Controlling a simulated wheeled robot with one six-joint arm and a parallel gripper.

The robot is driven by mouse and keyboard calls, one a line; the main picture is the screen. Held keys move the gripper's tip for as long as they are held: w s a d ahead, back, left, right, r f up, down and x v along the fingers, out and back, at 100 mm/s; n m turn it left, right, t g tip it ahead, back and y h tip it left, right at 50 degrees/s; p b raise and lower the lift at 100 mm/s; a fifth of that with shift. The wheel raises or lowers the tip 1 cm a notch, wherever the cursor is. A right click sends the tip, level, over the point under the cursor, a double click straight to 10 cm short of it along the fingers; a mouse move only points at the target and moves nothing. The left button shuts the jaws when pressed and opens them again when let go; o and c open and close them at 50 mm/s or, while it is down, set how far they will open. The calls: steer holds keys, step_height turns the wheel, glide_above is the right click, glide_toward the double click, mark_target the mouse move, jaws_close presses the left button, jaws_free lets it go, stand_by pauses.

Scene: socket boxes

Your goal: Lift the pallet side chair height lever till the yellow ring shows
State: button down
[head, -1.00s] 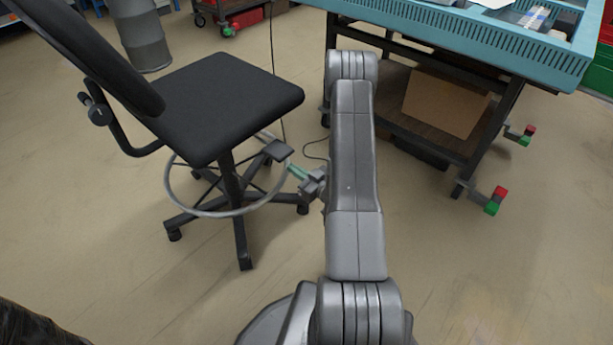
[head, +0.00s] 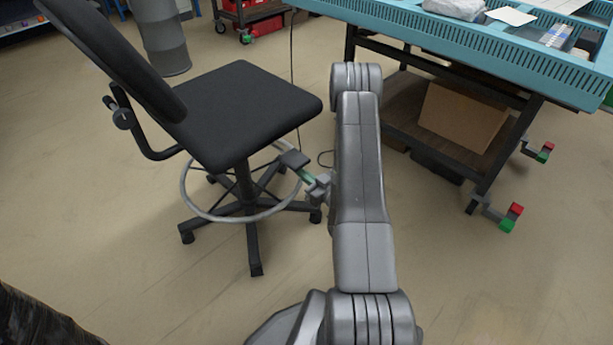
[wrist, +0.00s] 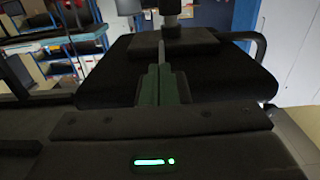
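The pallet side chair has a black seat (head: 240,110), which also fills the middle of the wrist view (wrist: 100,85). A dark flat paddle, which looks like the height lever (head: 294,158), sticks out below the seat's right edge. My gripper (head: 304,174) has green-grey fingers reaching to the paddle from the lower right. In the wrist view the fingers of my gripper (wrist: 161,78) lie close together, seemingly with nothing between them. Whether they touch the paddle is unclear. No yellow ring shows.
A grey foot ring (head: 190,200) and a star base (head: 255,262) stand under the seat. A blue-topped table (head: 480,50) with a cardboard box (head: 462,115) on its shelf is right of my arm. A grey bin (head: 163,45) stands behind the chair.

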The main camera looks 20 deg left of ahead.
mark_target(296, 158)
steer(key=shift+p+x, duration=0.45)
steer(key=shift+x, duration=1.3)
steer(key=shift+r+p, duration=2.6)
steer(key=shift+p, duration=0.05)
steer(key=shift+r, duration=0.1)
steer(key=shift+a+r+p, duration=0.1)
steer(key=shift+r+p, duration=0.75)
steer(key=shift+r, duration=1.55)
step_height(296, 158, down, 3)
steer(key=b, duration=0.4)
steer(key=shift+f, duration=0.15)
